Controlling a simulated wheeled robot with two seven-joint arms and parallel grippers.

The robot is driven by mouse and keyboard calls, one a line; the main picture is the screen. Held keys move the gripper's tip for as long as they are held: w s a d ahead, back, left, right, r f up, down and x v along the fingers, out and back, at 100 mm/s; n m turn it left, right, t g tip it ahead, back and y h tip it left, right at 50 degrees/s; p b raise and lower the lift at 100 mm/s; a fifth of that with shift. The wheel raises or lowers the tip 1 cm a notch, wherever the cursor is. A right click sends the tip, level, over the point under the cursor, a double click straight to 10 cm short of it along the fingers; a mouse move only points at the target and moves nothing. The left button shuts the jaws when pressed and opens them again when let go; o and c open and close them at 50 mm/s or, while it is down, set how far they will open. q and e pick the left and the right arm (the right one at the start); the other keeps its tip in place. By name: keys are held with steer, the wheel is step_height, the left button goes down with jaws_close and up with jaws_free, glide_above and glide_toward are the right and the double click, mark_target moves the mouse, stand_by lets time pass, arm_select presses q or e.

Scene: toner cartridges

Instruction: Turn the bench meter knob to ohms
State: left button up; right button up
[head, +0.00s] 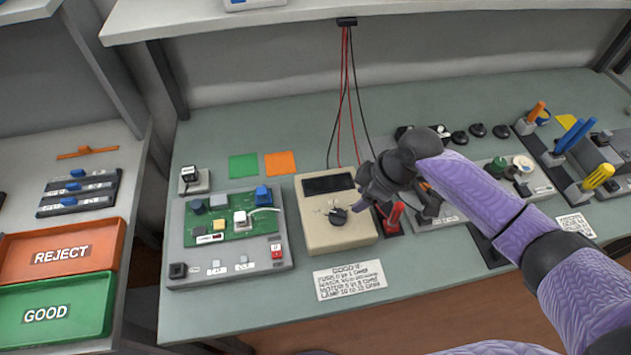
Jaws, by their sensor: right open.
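The bench meter (319,234) is a beige box with a dark display at its top, standing on the green bench in the middle of the head view. Its black knob (338,216) sits on the front face with small pale marks to its upper left; the marks are too small to read. My right gripper (364,203) reaches in from the right on a purple arm, just right of the knob and over the meter's right edge. It is open and holds nothing; I cannot tell whether a finger touches the knob. My left gripper is not in view.
A green circuit board (222,226) on a grey fixture lies left of the meter. A printed card (349,280) lies in front of it. A red-handled probe (396,214) stands close to its right. Red and black leads (348,90) hang behind. Orange REJECT (83,247) and green GOOD (60,308) trays are far left.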

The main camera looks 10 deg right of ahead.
mark_target(339, 213)
steer(key=b+x, duration=0.1)
steer(key=x, duration=0.2)
steer(key=b+x, duration=0.1)
steer(key=x, duration=0.2)
steer(key=b+x, duration=0.1)
steer(key=x, duration=0.2)
steer(key=shift+w, duration=0.35)
jaws_close()
